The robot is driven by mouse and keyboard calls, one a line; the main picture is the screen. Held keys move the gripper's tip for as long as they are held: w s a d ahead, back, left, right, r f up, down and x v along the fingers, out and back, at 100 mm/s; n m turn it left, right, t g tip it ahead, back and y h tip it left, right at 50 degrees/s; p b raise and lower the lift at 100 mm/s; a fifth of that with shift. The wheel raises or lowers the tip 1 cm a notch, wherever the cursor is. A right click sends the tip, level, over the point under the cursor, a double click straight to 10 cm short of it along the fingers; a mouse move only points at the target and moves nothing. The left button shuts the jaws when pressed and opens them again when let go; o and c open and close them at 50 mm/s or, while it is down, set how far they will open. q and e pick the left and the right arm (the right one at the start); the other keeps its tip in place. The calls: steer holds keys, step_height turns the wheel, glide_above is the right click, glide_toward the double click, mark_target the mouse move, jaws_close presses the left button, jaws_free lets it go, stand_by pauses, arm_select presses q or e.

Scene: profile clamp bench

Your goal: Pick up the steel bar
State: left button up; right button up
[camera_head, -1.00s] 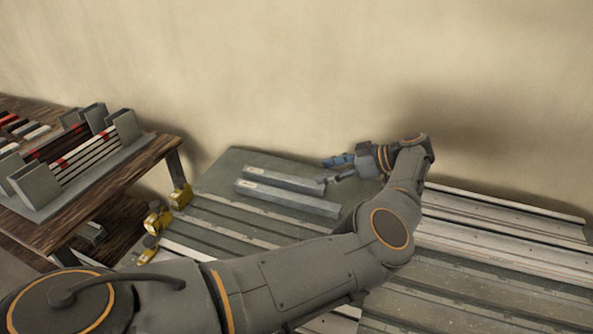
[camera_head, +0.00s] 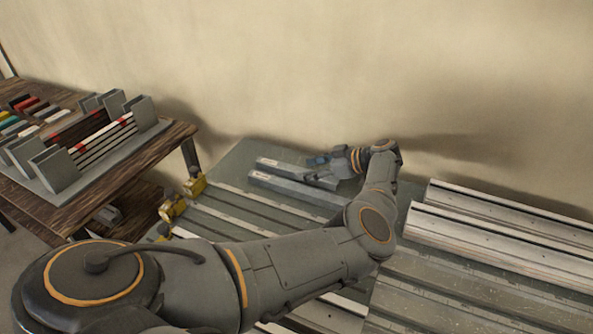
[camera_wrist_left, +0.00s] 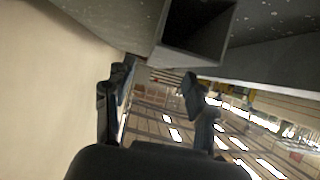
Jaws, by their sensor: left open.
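Two grey steel bars lie side by side on the bench top, a back bar (camera_head: 281,169) and a front bar (camera_head: 295,191), each with a small light label at its left end. I cannot tell which one the task means. My left gripper (camera_head: 315,169) is over the right part of the back bar, and hides some of it. In the left wrist view its two dark fingers (camera_wrist_left: 158,88) are apart with no bar between them. A hollow square bar end (camera_wrist_left: 197,30) shows close above them there. My right gripper is out of view.
A wooden table (camera_head: 150,165) with a rack of strips (camera_head: 105,140) stands at the left. Yellow clamps (camera_head: 183,197) sit at the bench's left edge. Long pale metal profiles (camera_head: 500,235) lie on the right. The wall (camera_head: 300,70) stands close behind the bars.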

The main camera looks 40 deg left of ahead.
mark_target(299, 170)
arm_select(q)
steer(key=x, duration=0.3)
steer(key=shift+a+f, duration=0.15)
steer(key=shift+a, duration=0.1)
steer(key=shift+d, duration=0.1)
jaws_close()
steer(key=shift+p, duration=0.3)
